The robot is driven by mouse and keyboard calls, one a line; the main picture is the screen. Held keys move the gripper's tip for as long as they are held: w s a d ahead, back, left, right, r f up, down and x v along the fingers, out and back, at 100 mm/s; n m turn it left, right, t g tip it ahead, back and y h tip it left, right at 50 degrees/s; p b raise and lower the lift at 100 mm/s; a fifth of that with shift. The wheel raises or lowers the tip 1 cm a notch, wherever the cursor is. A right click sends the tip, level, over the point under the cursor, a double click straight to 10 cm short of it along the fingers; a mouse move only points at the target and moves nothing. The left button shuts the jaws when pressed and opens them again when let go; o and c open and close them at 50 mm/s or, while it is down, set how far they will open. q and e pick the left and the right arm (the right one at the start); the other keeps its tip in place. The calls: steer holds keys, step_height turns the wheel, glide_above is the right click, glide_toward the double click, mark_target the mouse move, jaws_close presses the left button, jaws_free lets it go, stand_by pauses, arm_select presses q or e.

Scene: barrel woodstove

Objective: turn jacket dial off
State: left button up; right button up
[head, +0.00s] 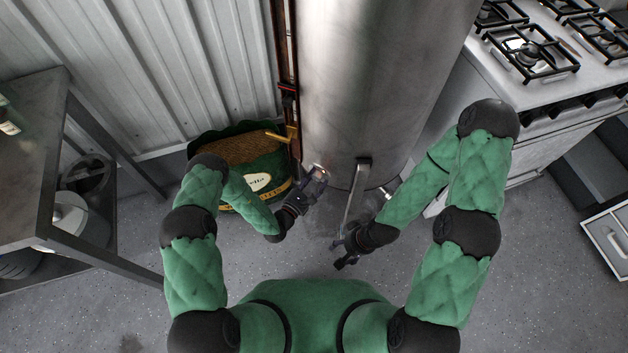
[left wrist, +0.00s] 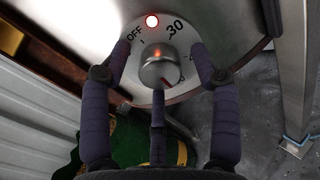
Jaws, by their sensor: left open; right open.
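The jacket dial (left wrist: 158,68) is a round metal knob on a pale plate (left wrist: 185,22) marked OFF at upper left and 30 at upper right. A red lamp (left wrist: 152,20) glows above the knob. A small red mark shows on the knob's lower right side. In the left wrist view my left gripper (left wrist: 160,58) is open, its fingers on either side of the knob; I cannot tell whether they touch it. In the head view my left gripper (head: 318,180) is at the tank's lower front and hides the dial. My right gripper (head: 343,258) is open and empty, low near the tank's leg.
The tall steel tank (head: 375,80) stands in front of me, with a metal leg (head: 354,200) between my grippers. A green sack of grain (head: 250,150) and a brass-handled pipe (head: 290,110) are at its left. A metal table (head: 35,150) is at left, a stove (head: 535,55) at right.

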arm_select(q)
steer(key=c, duration=1.1)
steer(key=shift+c, duration=0.2)
